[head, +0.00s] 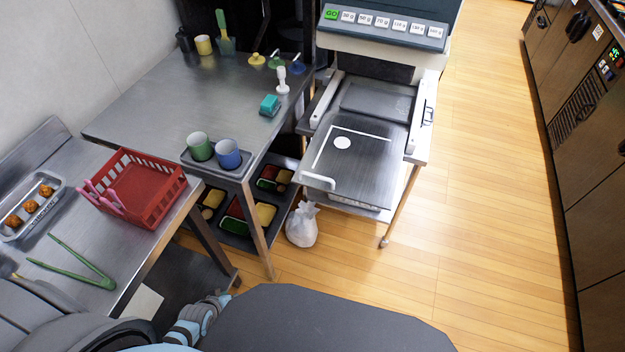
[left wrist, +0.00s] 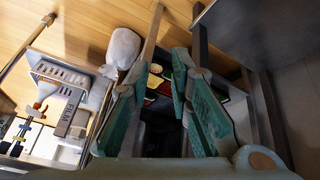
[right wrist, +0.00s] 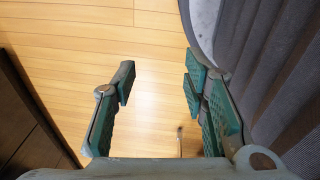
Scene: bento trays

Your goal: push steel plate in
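The steel plate (head: 352,160) is a flat grey sheet with a white circle and white corner lines. It lies on the bed of the sealing machine (head: 383,40), on the side facing me, and reaches past the side rails. A white handle (head: 319,180) shows at its near left edge. My left gripper (left wrist: 158,62) is open and empty in the left wrist view, above the floor near the table legs. My right gripper (right wrist: 158,74) is open and empty over the wooden floor. Neither gripper's fingers show in the head view, and neither touches the plate.
A steel table (head: 150,100) with a cup tray stands left of the machine. A red basket (head: 165,207) and green tongs (head: 90,272) lie on the nearer table. A white bag (head: 302,226) sits on the floor. Floor right of the machine is clear; dark cabinets (head: 590,150) line the right.

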